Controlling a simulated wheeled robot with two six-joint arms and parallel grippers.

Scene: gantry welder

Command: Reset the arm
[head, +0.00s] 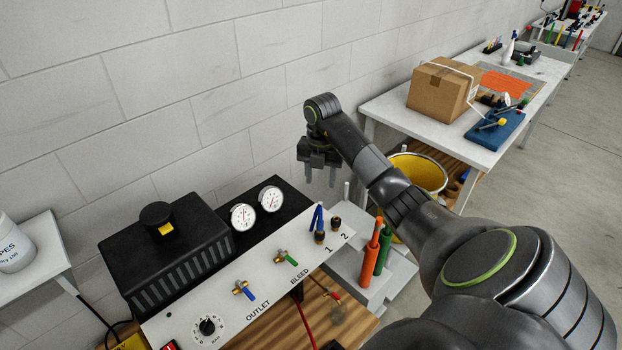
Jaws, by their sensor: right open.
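My right arm reaches in from the lower right, across the picture toward the wall. My right gripper (319,172) hangs at the end of it, pointing down, with its fingers apart and nothing seen between them. It is behind and above the right end of the control panel (215,308), close to the block wall. My left gripper is not in the picture.
The panel carries gauges (243,217), a dial (207,326) and blue and green valves, beside a black box (168,262). Orange and green handles (370,252) stand right of it. A yellow bucket (425,172) and a white table (395,112) with a cardboard box (440,92) lie beyond.

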